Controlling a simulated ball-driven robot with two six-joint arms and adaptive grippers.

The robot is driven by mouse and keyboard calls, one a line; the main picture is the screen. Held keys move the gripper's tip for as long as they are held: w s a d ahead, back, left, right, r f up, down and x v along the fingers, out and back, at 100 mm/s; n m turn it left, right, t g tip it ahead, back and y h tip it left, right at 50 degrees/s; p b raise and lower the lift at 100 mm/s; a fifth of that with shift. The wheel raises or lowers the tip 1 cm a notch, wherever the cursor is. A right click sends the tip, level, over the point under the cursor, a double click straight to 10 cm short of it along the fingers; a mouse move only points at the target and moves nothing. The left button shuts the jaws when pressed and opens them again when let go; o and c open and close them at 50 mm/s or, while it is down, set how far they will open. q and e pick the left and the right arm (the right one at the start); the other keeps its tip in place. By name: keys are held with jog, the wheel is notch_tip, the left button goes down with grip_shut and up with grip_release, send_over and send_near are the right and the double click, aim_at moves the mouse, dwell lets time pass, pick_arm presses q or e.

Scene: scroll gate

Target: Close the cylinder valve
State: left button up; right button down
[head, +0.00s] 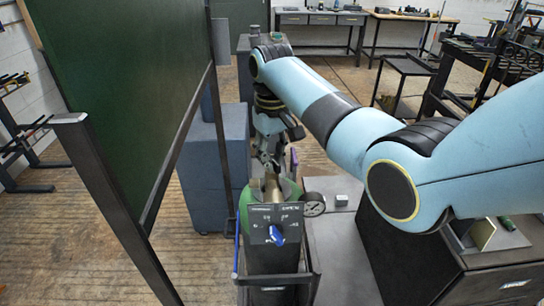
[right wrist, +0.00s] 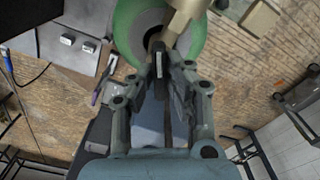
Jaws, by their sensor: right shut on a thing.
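A green gas cylinder (head: 288,190) stands upright behind a small dark panel, its rounded top showing. Its brass valve (head: 272,186) rises from the top. In the right wrist view the cylinder's green shoulder (right wrist: 128,28) and the brass valve body (right wrist: 184,14) fill the top middle. My right gripper (head: 268,160) reaches down over the valve from behind. In the right wrist view its fingers (right wrist: 162,62) are closed together at the valve, shut on a small part that looks like the valve handle, mostly hidden between them. My left gripper is not in view.
A dark panel (head: 262,222) with markings and a blue lever (head: 276,235) stands in front of the valve. A round gauge (head: 313,204) is just right of it. A large green board (head: 120,90) on a metal frame blocks the left. A grey-topped cabinet (head: 495,242) stands right.

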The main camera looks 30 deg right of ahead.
jog(key=m, duration=1.1)
jog(key=shift+m, duration=0.4)
jog(key=m, duration=1.1)
jog(key=shift+m, duration=0.3)
jog(key=c, duration=1.3)
grip_release()
jog(key=shift+c, duration=0.2)
jog(key=shift+r, duration=0.1)
